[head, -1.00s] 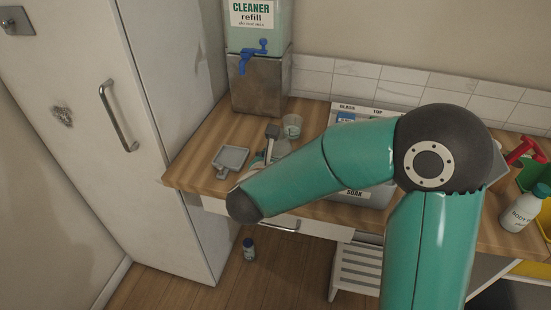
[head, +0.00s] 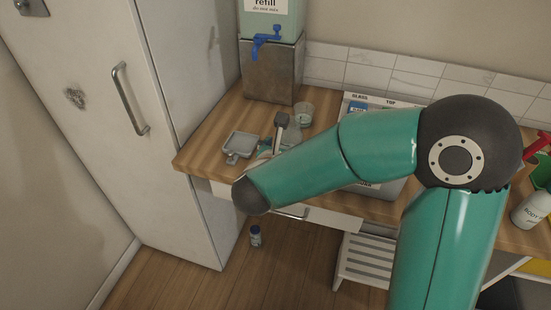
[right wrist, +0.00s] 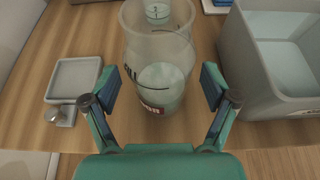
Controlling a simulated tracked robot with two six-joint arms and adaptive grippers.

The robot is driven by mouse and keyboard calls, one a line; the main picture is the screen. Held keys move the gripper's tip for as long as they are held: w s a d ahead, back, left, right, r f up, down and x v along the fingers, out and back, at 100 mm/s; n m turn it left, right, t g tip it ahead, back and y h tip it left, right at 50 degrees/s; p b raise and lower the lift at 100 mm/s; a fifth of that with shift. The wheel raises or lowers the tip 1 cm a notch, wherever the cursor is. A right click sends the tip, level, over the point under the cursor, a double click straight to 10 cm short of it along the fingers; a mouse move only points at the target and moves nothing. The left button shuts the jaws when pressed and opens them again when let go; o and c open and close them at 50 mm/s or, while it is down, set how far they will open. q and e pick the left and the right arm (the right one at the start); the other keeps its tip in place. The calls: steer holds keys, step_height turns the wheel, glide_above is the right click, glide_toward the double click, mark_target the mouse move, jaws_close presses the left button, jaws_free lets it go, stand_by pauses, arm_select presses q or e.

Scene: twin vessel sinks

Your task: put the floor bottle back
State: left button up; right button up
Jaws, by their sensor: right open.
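The floor bottle (head: 256,236) is small, with a dark blue cap and a pale label. It stands upright on the wooden floor, close to the white cabinet, below the counter edge. My right gripper (right wrist: 157,85) is open in the right wrist view. A clear beaker (right wrist: 158,50) with pale green liquid stands between and beyond its fingers; I cannot tell whether they touch it. In the head view my right arm covers most of that gripper. The bottle does not show in the wrist view. My left gripper is not in view.
The counter (head: 205,150) holds a grey square dish (head: 240,144), a small clear cup (head: 304,113), a grey bin (right wrist: 285,75) and a dispenser with a blue tap (head: 265,42). A white slatted stand (head: 362,262) is under the counter. Floor around the bottle is clear.

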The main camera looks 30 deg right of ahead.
steer(key=v, duration=1)
steer(key=shift+s+b, duration=0.2)
steer(key=shift+b, duration=0.2)
steer(key=shift+a, duration=0.15)
